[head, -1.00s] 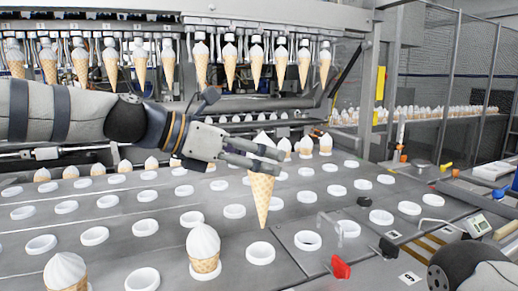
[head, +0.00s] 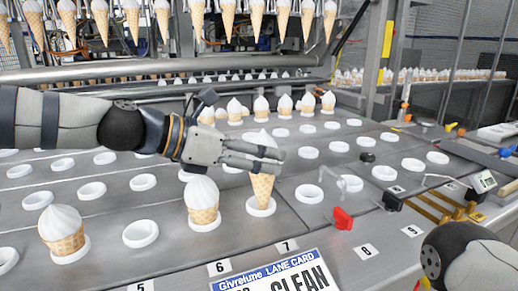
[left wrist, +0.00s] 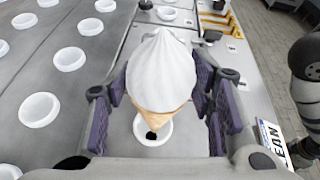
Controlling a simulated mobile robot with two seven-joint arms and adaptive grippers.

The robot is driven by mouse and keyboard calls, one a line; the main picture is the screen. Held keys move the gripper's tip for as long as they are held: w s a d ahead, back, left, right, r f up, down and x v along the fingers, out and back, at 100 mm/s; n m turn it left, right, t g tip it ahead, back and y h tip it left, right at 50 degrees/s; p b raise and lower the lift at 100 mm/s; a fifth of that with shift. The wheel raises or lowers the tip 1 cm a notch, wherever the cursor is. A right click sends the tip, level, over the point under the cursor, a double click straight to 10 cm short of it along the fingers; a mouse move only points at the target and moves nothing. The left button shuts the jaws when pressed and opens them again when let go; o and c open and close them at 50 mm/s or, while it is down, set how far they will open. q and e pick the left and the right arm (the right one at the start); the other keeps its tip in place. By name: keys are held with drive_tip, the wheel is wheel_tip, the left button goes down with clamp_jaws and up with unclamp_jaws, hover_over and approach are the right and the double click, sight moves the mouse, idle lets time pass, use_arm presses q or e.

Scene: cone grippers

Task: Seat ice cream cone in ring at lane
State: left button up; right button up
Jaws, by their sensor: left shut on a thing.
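The ice cream cone (head: 263,185), a wafer cone with white swirled top, is upright in my left gripper (head: 266,160). The gripper's fingers are shut around its upper part. The cone's lower end is at a white ring (head: 261,207) on the grey lane deck, seemingly within its outline; how deep it sits cannot be told. In the left wrist view the white top (left wrist: 160,75) stands between the purple finger pads, with the ring (left wrist: 165,133) below and partly hidden by the cone. My right gripper is not in view; only part of my right arm shows.
Seated cones (head: 202,203) and (head: 62,234) stand left of the held one. Empty rings (head: 309,194) lie around. A red clip (head: 343,218) and metal handle are to the right. A lane card (head: 275,275) lies in front. Cones hang from a rack (head: 228,22) behind.

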use_arm(q)
drive_tip(key=shift+f, duration=0.25)
drive_tip(key=o, duration=0.9)
drive_tip(key=v, duration=1.2)
drive_tip(key=shift+w, duration=0.1)
